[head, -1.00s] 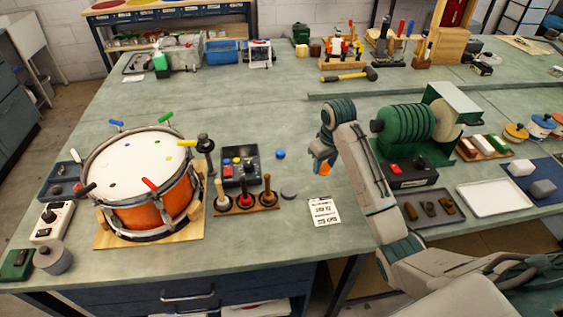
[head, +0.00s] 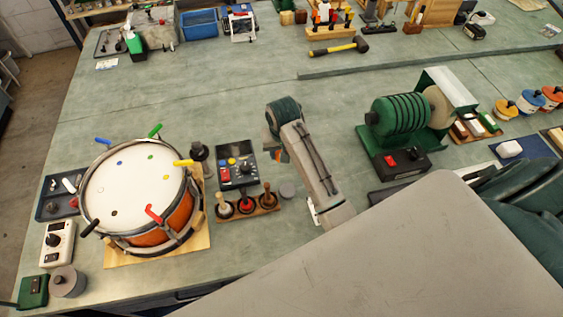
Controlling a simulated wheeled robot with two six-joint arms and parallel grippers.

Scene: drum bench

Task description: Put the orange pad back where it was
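My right gripper (head: 280,150) points down at the end of the arm coming in from the right. It is above the bench, just right of a dark box (head: 237,182) with red, yellow and blue pieces. A small bit of orange, the orange pad (head: 281,154), shows at its fingertips, and the fingers look shut on it. Most of the pad is hidden by the gripper and arm. The drum (head: 136,190) stands left of the box on a wooden board, with coloured dots on its white head and coloured handles around its rim. My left gripper is not in view.
A green grinding machine (head: 400,125) stands to the right. My grey arm link hides the lower right. The bench behind the gripper is clear up to a hammer (head: 338,47).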

